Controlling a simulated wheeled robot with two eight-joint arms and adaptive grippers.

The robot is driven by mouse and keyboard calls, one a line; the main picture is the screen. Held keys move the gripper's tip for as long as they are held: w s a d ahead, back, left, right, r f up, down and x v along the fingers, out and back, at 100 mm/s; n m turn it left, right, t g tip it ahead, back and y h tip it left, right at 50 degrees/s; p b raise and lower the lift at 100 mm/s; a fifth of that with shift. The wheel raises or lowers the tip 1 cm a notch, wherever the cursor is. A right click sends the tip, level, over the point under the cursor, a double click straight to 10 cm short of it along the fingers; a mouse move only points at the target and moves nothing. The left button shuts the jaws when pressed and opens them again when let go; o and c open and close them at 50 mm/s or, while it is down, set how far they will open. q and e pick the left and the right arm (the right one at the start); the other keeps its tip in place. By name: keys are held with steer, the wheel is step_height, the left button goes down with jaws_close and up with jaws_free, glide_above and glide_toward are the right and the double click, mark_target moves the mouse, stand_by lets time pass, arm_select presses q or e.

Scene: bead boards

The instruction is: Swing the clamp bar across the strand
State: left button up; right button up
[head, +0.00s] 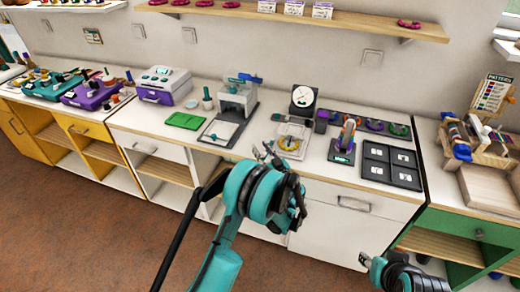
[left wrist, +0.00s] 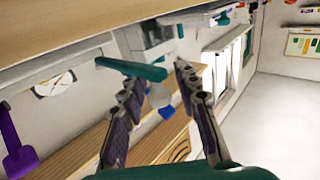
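At the right of the head view a wooden bead stand (head: 487,152) carries rows of coloured beads (head: 455,133) and blue knobs. I cannot make out a clamp bar or where it points. My left gripper (head: 268,152) reaches up from the bottom middle, in front of the white counter and well left of the bead stand. In the left wrist view its two fingers (left wrist: 157,82) are spread with nothing clearly held between them. My right gripper (head: 369,263) shows small at the bottom right, below the counter front; its opening is unclear.
A wooden tray (head: 491,190) lies before the bead stand, with a pattern card (head: 493,94) behind. The white counter holds a grey press (head: 236,98), a green mat (head: 185,121), a dark tray (head: 390,166) and a black-framed dial (head: 303,98). A shelf (head: 340,23) hangs above.

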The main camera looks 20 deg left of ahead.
arm_select(q)
steer(key=shift+w+a, duration=0.45)
steer(key=shift+r, duration=0.1)
steer(key=shift+c, duration=0.3)
jaws_close()
steer(key=shift+d, duration=0.1)
